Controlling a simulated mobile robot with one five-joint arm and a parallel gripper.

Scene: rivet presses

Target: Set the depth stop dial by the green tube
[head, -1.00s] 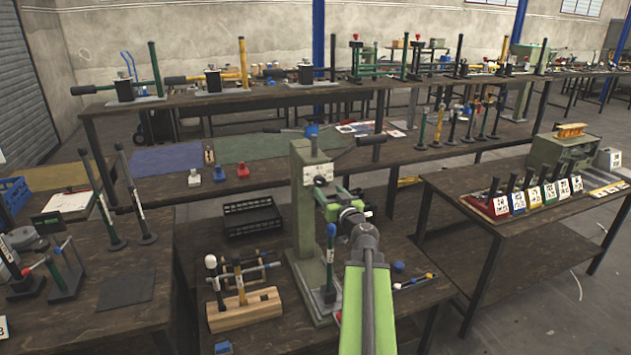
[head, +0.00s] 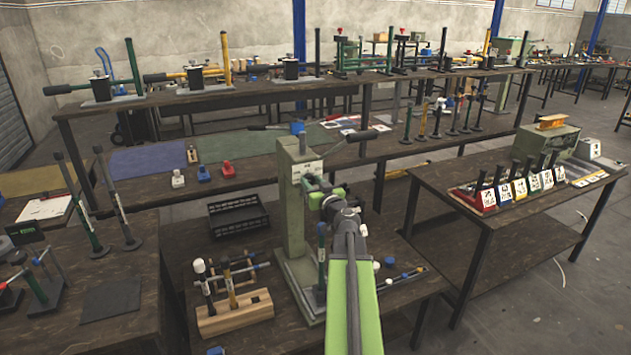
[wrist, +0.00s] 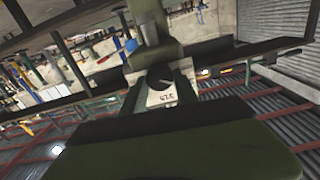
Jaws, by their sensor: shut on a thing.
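The pale green rivet press (head: 292,215) stands on the near bench, with a white plate (head: 308,168) on its front. In the wrist view the dark round depth stop dial (wrist: 160,74) sits before a white plate with dark marks (wrist: 160,97). My gripper (head: 312,187) is at the front of the press. In the wrist view my gripper (wrist: 159,84) is shut on the dial, a finger on each side.
A wooden block with upright tools (head: 236,312) stands left of the press. A black crate (head: 238,217) lies behind it. Small blue and white parts (head: 390,262) lie to the right. Floor shows between the benches.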

